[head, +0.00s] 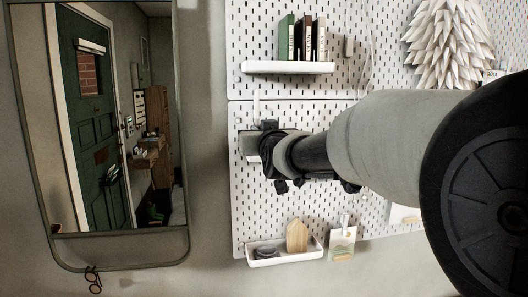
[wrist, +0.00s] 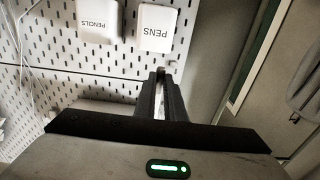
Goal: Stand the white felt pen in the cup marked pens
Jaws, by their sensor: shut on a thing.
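My gripper (wrist: 161,74) is shut on a thin pale thing, which I take to be the white felt pen (wrist: 159,108); only a narrow strip of it shows between the fingers. In the head view my gripper (head: 262,142) is in front of the pegboard's left part, and a thin pale upright strip shows just above it. The inside of the cup is hidden.
A white cup marked PENCILS (wrist: 98,20) hangs beside the PENS cup. In the head view, a shelf with books (head: 288,67) is above my gripper and a white tray (head: 285,252) with a small wooden house is below. A mirror (head: 120,120) hangs at left.

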